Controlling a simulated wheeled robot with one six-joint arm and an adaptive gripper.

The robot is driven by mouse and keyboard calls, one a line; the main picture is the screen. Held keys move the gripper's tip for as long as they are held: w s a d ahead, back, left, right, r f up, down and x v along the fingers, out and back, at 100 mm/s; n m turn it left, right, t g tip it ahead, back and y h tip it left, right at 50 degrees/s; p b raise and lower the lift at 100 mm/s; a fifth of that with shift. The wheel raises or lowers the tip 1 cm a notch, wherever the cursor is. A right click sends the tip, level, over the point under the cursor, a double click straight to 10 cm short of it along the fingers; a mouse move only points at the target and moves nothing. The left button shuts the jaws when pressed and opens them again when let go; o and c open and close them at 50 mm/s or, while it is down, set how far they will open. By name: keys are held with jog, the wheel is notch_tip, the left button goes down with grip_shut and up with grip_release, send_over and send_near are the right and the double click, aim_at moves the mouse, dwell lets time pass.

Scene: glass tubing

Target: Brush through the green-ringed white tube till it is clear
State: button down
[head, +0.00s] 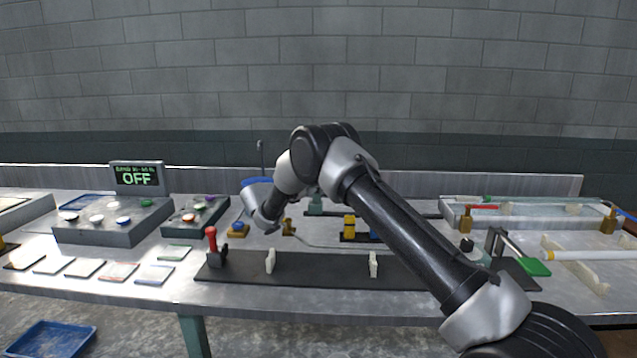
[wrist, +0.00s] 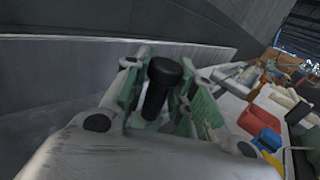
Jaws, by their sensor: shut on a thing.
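My gripper (wrist: 160,92) shows in the wrist view, its green-padded fingers shut around a black cylindrical handle (wrist: 165,72). What the handle belongs to is hidden. In the head view my arm covers the gripper, so I cannot see the fingers there. A slim tube with a green part near its left end (head: 487,199) lies at the back of the right-hand tray; I cannot tell whether it is the green-ringed white tube. A larger white tube with a yellow end (head: 590,255) lies at the far right. The inside of neither tube can be seen.
A dark board (head: 320,268) with two white uprights and a red-handled clamp (head: 211,240) lies front centre. Yellow blocks (head: 349,226) stand behind it. Button boxes and a sign reading OFF (head: 138,178) are at left. The grey tray (head: 455,222) is at right.

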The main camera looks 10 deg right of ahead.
jog(key=shift+a, duration=0.1)
jog(key=c, duration=1.3)
grip_release()
jog(key=v, duration=0.7)
jog(key=shift+s+a, duration=0.1)
jog(key=shift+a, duration=0.1)
